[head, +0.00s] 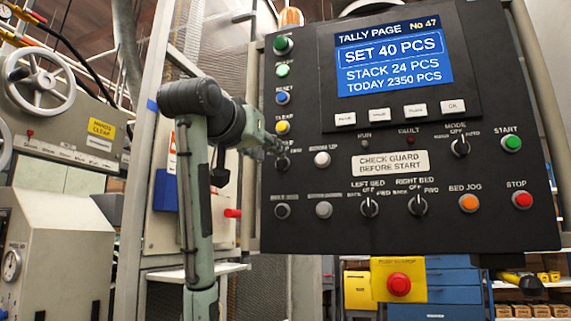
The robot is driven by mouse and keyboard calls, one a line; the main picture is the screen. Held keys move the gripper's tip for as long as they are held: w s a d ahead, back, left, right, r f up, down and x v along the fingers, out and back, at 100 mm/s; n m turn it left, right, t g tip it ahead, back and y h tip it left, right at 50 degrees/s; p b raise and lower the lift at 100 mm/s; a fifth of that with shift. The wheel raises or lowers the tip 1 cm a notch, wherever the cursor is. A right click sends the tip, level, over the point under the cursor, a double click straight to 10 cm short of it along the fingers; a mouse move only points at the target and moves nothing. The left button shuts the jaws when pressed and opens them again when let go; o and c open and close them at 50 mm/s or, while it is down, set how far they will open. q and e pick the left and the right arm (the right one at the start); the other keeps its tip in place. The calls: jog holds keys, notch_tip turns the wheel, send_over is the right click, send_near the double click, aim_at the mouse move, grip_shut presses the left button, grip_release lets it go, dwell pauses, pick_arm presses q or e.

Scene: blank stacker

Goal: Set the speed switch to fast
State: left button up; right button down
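The black control panel (480,220) faces me with several buttons and rotary switches. A dark rotary switch (283,163) sits near its left edge, below the yellow CLEAR button (282,127). Its label is partly hidden by my gripper and too small to read, so I cannot tell that it is the speed switch or how it is set. My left gripper (278,144) is just above this switch, with its fingers close to the panel face. The fingers are small and blurred, so their opening and any contact are unclear. My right gripper is not in view.
A white button (322,159) is right of the gripper. LEFT BED (369,206), RIGHT BED (417,205) and MODE (460,147) switches are farther right. A red emergency stop (399,284) hangs below. A handwheel machine (55,130) stands left.

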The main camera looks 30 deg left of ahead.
aim_at(281, 162)
pick_arm(q)
jog(key=x, duration=0.5)
jog(key=shift+w, duration=0.35)
grip_shut()
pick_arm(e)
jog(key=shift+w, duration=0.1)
pick_arm(q)
jog(key=m+p, duration=0.6)
jog(key=m, duration=0.3)
jog(key=shift+d+f, duration=0.1)
jog(key=shift+d, duration=0.05)
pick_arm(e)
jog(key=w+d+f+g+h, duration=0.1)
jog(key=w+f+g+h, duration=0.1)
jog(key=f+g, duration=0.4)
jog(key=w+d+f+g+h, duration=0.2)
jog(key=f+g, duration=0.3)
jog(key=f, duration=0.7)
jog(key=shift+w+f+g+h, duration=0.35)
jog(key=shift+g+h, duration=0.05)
